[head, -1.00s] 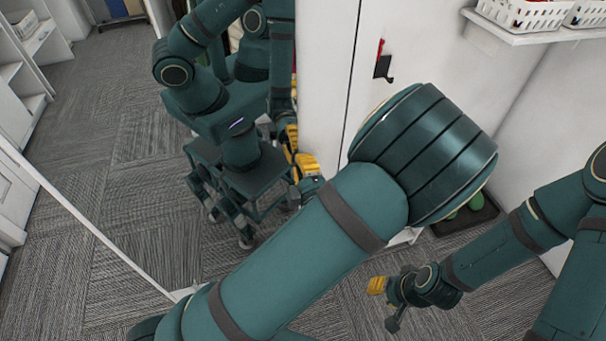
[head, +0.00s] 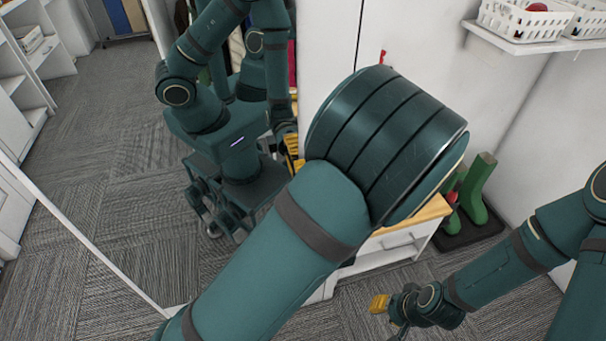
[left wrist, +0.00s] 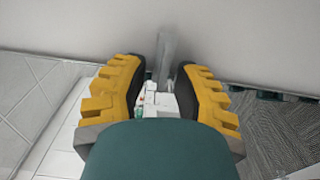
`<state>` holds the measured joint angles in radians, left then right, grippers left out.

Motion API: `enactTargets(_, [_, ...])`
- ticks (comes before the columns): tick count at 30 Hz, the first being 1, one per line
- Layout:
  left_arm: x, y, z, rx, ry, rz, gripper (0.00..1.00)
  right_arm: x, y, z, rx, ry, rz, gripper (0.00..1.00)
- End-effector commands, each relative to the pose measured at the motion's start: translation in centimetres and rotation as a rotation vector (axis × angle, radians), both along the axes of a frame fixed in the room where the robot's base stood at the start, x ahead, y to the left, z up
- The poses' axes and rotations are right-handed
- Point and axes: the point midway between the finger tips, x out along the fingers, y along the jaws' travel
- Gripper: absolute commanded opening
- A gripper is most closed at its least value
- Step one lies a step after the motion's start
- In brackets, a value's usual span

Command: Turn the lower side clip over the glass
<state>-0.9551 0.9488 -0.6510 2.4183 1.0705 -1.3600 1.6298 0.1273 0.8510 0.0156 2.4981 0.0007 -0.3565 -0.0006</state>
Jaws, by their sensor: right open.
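The glass appears to be the large mirror (head: 110,190) at left in the head view; it reflects my own body and arms. My left gripper is hidden behind its own arm in the head view, but yellow fingers show in the reflection. In the left wrist view my left gripper (left wrist: 165,90) is open, its two yellow-and-black fingers apart. A narrow grey upright piece (left wrist: 165,55) shows beyond and between the fingers; I cannot tell whether it is the clip or touches them. The lower side clip is not clearly seen in the head view. My right gripper (head: 384,304) is open and empty, low at right.
A white drawer unit with a wooden top (head: 425,214) stands behind my left arm. Green boots (head: 480,188) stand on a dark tray beside it. A wall shelf (head: 530,45) with white baskets is at top right. Bare carpet (head: 520,300) lies at lower right.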

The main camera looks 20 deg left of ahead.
Motion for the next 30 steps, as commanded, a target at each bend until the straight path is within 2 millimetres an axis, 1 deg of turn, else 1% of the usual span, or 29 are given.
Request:
enactTargets(10, [-0.2, -0.1, -0.1, 0.000, 0.004, -0.001, 0.34, 0.0, 0.0, 0.0, 0.000, 0.000, 0.000, 0.34])
enactTargets(14, [-1.1, -0.8, -0.1, -0.001, 0.004, -0.003, 0.34, 0.0, 0.0, 0.0, 0.000, 0.000, 0.000, 0.34])
enactTargets(17, [-2.5, -1.8, -0.1, -0.001, 0.004, -0.005, 0.34, 0.0, 0.0, 0.0, 0.000, 0.000, 0.000, 0.34])
enactTargets(24, [-6.5, -4.6, -0.1, -0.001, 0.003, -0.005, 0.34, 0.0, 0.0, 0.0, 0.000, 0.000, 0.000, 0.34])
enactTargets(27, [-8.0, -5.5, -0.1, 0.000, 0.002, -0.004, 0.34, 0.0, 0.0, 0.0, 0.000, 0.000, 0.000, 0.34])
enactTargets(30, [-9.0, -6.2, -0.1, 0.000, 0.002, -0.003, 0.34, 0.0, 0.0, 0.0, 0.000, 0.000, 0.000, 0.34])
